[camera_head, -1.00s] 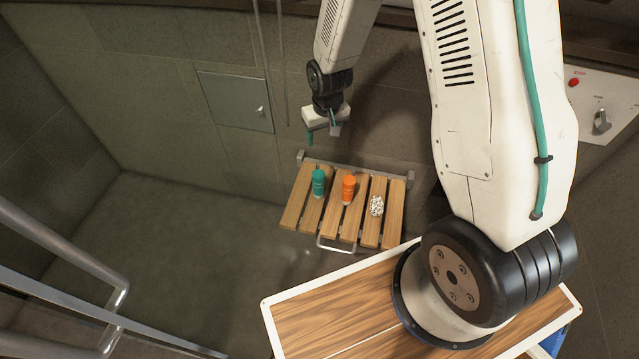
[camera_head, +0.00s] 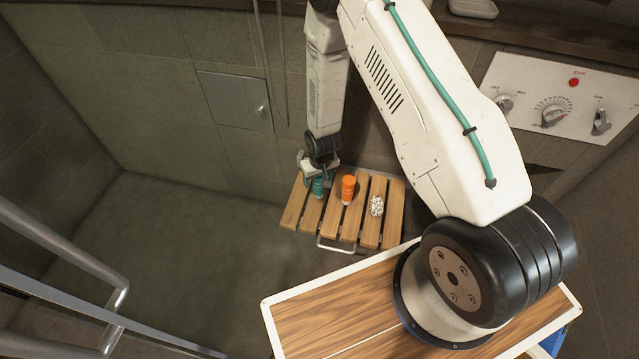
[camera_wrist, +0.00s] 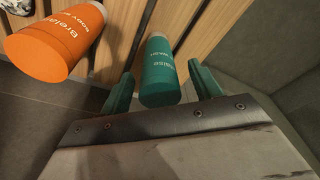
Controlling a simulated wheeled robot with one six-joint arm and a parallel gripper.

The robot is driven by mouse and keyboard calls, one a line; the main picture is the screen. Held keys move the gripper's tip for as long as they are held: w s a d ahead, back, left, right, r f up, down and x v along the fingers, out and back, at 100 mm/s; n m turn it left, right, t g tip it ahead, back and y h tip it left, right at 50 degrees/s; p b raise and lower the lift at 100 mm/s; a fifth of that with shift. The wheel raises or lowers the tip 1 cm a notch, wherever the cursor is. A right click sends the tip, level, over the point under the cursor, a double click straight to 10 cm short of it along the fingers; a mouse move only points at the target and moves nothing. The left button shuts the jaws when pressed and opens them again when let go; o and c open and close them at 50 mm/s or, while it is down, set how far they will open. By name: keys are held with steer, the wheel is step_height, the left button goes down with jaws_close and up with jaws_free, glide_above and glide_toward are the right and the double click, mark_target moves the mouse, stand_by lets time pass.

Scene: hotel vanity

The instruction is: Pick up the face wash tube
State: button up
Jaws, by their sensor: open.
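The face wash tube is the teal bottle (camera_head: 318,187) standing on the left part of the slatted wooden seat. In the wrist view the teal tube (camera_wrist: 160,72) shows the word "WASH" and lies between the two green fingers. My gripper (camera_head: 317,172) is at the tube from above in the head view. In the wrist view my gripper (camera_wrist: 164,92) is open, with a finger on each side of the tube and a gap visible on each side. The upper part of the tube is partly hidden by my gripper in the head view.
An orange bottle (camera_head: 348,190) stands just right of the tube, and it also shows close to the left finger in the wrist view (camera_wrist: 55,42). A white speckled item (camera_head: 377,206) lies further right on the slatted seat (camera_head: 369,232). The wall is close behind.

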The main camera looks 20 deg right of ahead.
steer(key=shift+w+f, duration=0.1)
steer(key=shift+f, duration=0.5)
steer(key=c, duration=1.1)
steer(key=shift+r, duration=0.1)
